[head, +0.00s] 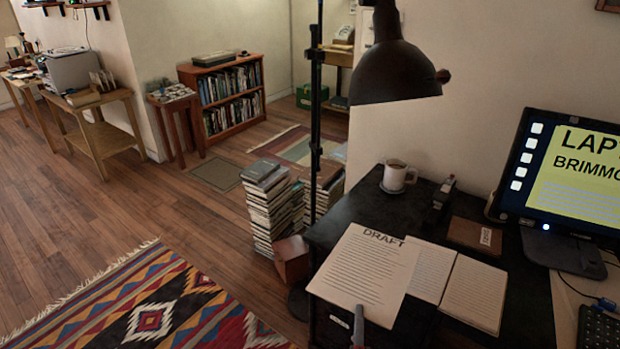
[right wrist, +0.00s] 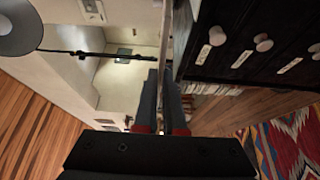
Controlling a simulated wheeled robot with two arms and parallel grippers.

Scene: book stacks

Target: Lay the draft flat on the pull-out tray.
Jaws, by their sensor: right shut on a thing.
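The draft (head: 362,275) is a cream printed sheet headed "DRAFT", in the head view over the front left of the dark desk (head: 420,205). My right gripper (head: 358,335) comes from the bottom of that view and is shut on the draft's near edge. In the right wrist view the draft (right wrist: 167,45) shows nearly edge-on, as a thin strip rising from between the dark fingers (right wrist: 163,125). The gap between sheet and desk cannot be told. I cannot make out the pull-out tray for certain. My left gripper is not in view.
An open notebook (head: 468,287), a brown box (head: 480,235), a mug (head: 396,177) and a monitor (head: 575,180) stand on the desk. A black lamp (head: 395,65) hangs above. Book stacks (head: 270,205) stand left of the desk. Knobbed, labelled drawers (right wrist: 240,65) face the wrist camera.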

